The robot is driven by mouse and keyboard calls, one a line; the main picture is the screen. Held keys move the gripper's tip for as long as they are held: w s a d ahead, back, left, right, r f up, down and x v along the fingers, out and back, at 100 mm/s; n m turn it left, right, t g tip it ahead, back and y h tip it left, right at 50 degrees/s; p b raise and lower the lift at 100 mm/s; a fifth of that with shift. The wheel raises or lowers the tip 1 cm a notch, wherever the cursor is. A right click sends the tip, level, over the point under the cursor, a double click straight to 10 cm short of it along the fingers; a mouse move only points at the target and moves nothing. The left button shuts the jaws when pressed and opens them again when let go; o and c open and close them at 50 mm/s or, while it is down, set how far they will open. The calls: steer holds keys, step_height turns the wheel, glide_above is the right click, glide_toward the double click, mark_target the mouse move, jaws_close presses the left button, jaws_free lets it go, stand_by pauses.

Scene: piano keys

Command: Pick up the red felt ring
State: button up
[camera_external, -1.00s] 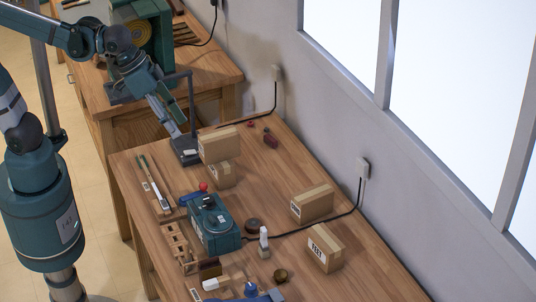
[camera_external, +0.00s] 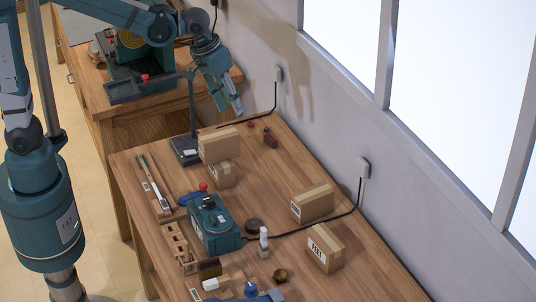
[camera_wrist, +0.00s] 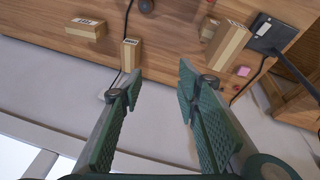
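A small red item (camera_external: 250,124), which looks like the felt ring, lies near the wall-side edge at the far end of the workbench. In the wrist view a small red spot (camera_wrist: 236,88) near the bench edge appears to be it; its hole is too small to make out. My gripper (camera_external: 237,109) hangs above the far end of the bench, up and left of the red item in the external view. In the wrist view my gripper (camera_wrist: 158,82) has its green ridged fingers wide apart with nothing between them. The red spot is right of the right fingertip.
A dark red block (camera_external: 270,140) lies near the red item. Cardboard boxes (camera_external: 219,145) and a lamp base (camera_external: 185,151) stand nearby. A pink patch (camera_wrist: 243,71) shows in the wrist view. The wall (camera_external: 345,120) and a black cable (camera_external: 262,114) border the bench.

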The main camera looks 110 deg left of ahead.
steer(key=w+a+f+n+g, duration=0.1)
steer(key=a+f+n, duration=0.35)
steer(key=a, duration=0.85)
steer(key=n+g+h, duration=0.2)
steer(key=n, duration=0.6)
glide_toward(251, 125)
steer(key=shift+s+a+f, duration=0.2)
steer(key=shift+a, duration=0.2)
steer(key=shift+f, duration=0.15)
steer(key=shift+f, duration=1.15)
steer(key=shift+a+f, duration=0.1)
steer(key=shift+f, duration=2.5)
